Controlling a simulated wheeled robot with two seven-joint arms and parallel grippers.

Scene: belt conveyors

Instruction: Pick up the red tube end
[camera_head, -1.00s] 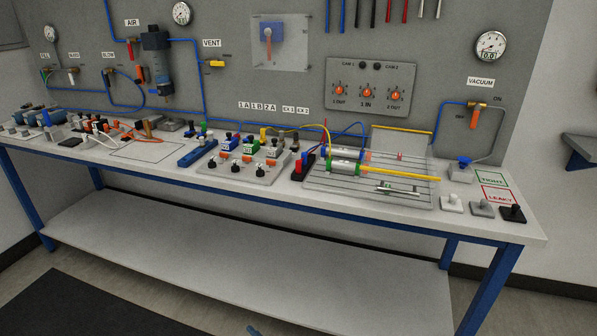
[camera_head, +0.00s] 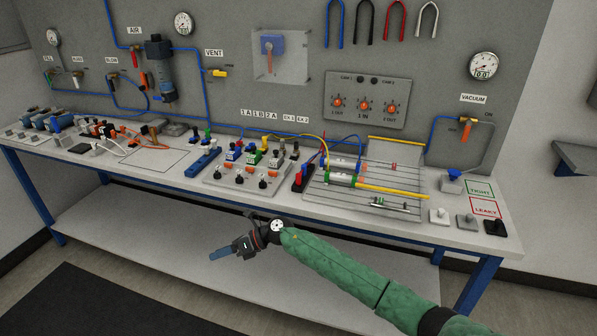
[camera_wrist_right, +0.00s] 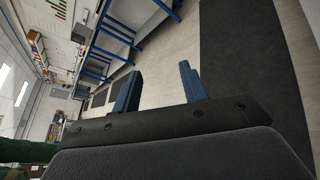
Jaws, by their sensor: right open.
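A red U-shaped tube (camera_head: 395,20) hangs on the grey wall panel, between a black tube (camera_head: 366,20) and a white tube (camera_head: 427,20). Its two ends point down and look free. My right gripper (camera_head: 219,254) is in front of the bench, below the worktop edge and far from the red tube, with its blue fingers pointing left. In the right wrist view the two fingers (camera_wrist_right: 157,88) are apart with nothing between them. My left gripper is not in view.
The worktop holds a valve block (camera_head: 240,180), a slotted plate (camera_head: 340,205) with a green-ended cylinder (camera_head: 341,180) and yellow rod (camera_head: 395,192), and small switches at right. A lower shelf (camera_head: 150,225) runs under the bench. Gauges and blue pipes line the panel.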

